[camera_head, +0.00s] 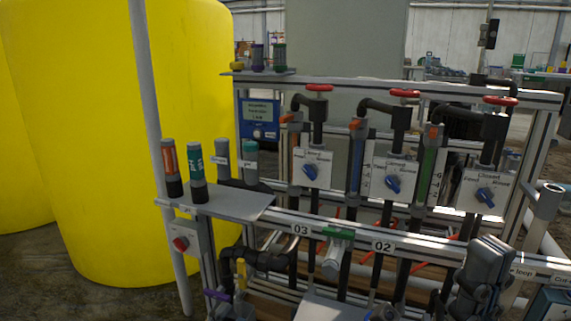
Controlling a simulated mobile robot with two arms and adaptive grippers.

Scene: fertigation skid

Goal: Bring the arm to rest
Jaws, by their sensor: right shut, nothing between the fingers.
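My right gripper (482,272) shows as a dark grey shape at the lower right, in front of the skid's lower rail. It is shut with nothing in it. It covers part of the rail and the pipes behind it; I cannot tell how far it is from them. My left gripper is not in view. The fertigation skid has three white panels with blue selector knobs: left (310,171), middle (393,184) and right (484,196). Red handwheels (404,93) sit on top of the black pipes.
A grey shelf (232,205) at the left holds several probes with coloured caps. A red button box (181,245) is below it. A large yellow tank (100,130) stands at the left.

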